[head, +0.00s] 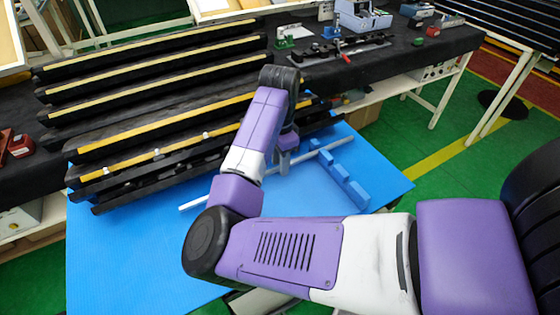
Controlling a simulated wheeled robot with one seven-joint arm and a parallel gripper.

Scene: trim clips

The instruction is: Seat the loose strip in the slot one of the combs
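A long, thin pale-grey strip (308,157) runs diagonally over the blue mat. Its left end shows left of my arm, and my forearm hides part of its middle. A blue comb (345,178) with several raised blocks sits on the mat to the right. The strip's right part passes by the comb's far end; I cannot tell whether it touches the comb or lies in a slot. My gripper (284,168) points down at the strip, right of the forearm. Its fingers are too small to tell whether they grip the strip. A second comb is not visible; my arm may hide one.
The blue mat (125,262) covers the near table, with free room at left front and right. Long black rails with yellow edges (150,88) are stacked behind at left. A black-covered bench (385,62) with tools and fixtures stands at the back.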

